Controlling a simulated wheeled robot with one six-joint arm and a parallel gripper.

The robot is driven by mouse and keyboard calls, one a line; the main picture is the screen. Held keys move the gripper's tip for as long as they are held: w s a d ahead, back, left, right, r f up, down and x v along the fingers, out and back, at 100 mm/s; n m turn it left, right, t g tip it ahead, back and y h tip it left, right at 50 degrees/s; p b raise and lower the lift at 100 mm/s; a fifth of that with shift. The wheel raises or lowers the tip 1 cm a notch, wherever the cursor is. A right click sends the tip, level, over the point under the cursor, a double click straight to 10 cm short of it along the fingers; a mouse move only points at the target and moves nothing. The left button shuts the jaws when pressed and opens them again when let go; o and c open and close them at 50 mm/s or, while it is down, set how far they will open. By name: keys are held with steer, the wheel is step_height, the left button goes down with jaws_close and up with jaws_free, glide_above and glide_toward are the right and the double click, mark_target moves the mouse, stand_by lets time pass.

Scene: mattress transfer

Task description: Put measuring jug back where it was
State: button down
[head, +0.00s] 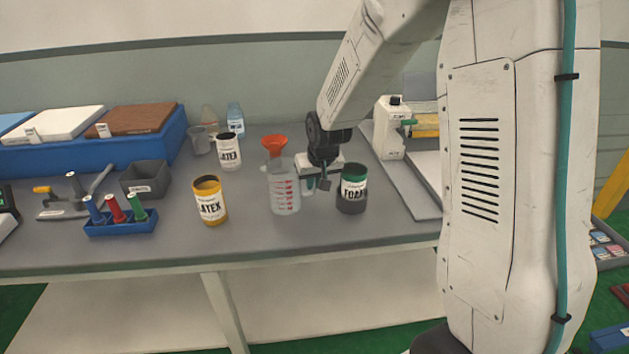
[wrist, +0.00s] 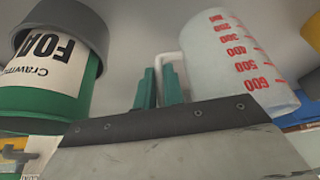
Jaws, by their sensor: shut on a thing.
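The clear measuring jug (head: 284,190) with red markings is upright near the middle of the grey table; I cannot tell if its base touches the top. My gripper (head: 320,183) is at the jug's right side, between it and the green-and-grey FOAM tin (head: 353,190). In the wrist view, which looks upside down, the jug (wrist: 232,62) is at the right. The teal fingers of my gripper (wrist: 160,88) are shut on its pale handle (wrist: 168,57). The FOAM tin (wrist: 45,90) shows at the left, apart from the fingers.
A yellow LATEX tin (head: 210,203) stands left of the jug. A white LATEX tin (head: 229,153) and an orange funnel (head: 274,145) are behind. A blue rack (head: 120,222) and grey bin (head: 146,178) are farther left. The table's front strip is clear.

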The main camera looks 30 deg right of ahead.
steer(key=c, duration=1.5)
jaws_free()
steer(key=v, duration=1.2)
steer(key=s+a+r+g, duration=0.1)
steer(key=s+a+r, duration=0.1)
steer(key=s, duration=1.3)
steer(key=s+a+r+n+g, duration=0.1)
steer(key=s+r, duration=0.3)
steer(key=s, duration=1.1)
steer(key=shift+s+a+g, duration=0.25)
steer(key=shift+a+g, duration=0.15)
steer(key=shift+g, duration=0.3)
